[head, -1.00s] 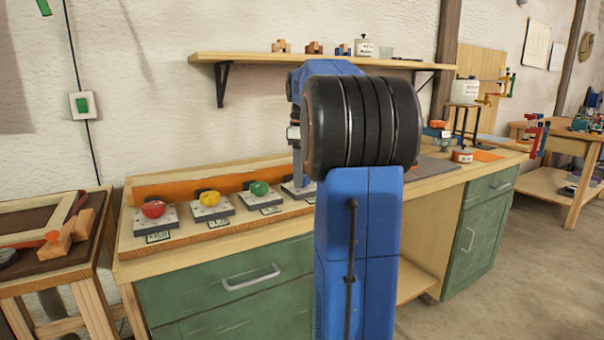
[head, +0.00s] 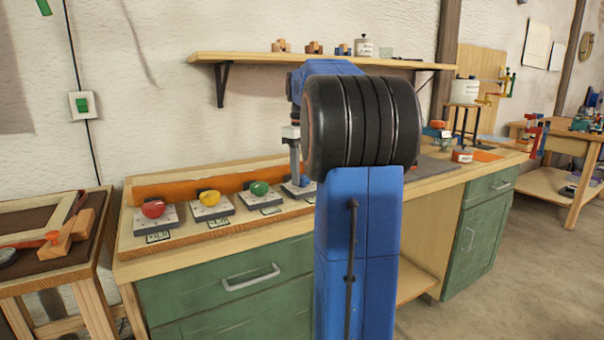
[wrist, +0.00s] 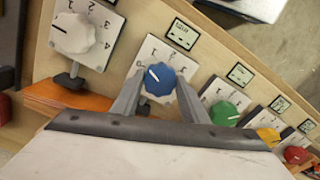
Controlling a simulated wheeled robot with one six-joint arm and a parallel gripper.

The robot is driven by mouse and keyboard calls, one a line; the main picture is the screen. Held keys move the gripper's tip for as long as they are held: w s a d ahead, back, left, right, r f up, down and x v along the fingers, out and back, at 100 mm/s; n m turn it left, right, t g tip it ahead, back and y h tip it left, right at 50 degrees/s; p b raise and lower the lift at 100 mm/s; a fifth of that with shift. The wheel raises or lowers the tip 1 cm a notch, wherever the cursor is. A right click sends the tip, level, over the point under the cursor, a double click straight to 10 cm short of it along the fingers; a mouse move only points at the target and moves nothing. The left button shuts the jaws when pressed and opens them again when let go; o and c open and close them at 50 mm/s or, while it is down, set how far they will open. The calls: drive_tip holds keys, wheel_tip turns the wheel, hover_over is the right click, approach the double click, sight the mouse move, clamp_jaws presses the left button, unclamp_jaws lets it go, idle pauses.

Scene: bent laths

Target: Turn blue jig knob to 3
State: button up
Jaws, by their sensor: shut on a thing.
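The blue knob (wrist: 159,79) sits on its pale dial plate in the wrist view, between the two grey fingers of my gripper (wrist: 160,82). My gripper is shut on the knob. A white pointer line on the knob points to the upper left of that view. In the head view, the blue knob (head: 304,181) shows just below my fingers, partly hidden by my arm.
Green (head: 260,188), yellow (head: 209,198) and red (head: 153,208) knobs stand in a row to the left on the bench. A white knob (wrist: 73,33) is on the blue knob's other side. An orange strip (head: 200,182) lies behind the row.

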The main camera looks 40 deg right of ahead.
drive_tip(key=m, duration=1.3)
drive_tip(key=shift+m, duration=0.3)
drive_tip(key=m, duration=0.4)
drive_tip(key=shift+m, duration=2.2)
drive_tip(key=o, duration=1.1)
drive_tip(key=shift+c, duration=0.2)
drive_tip(key=shift+r, duration=0.1)
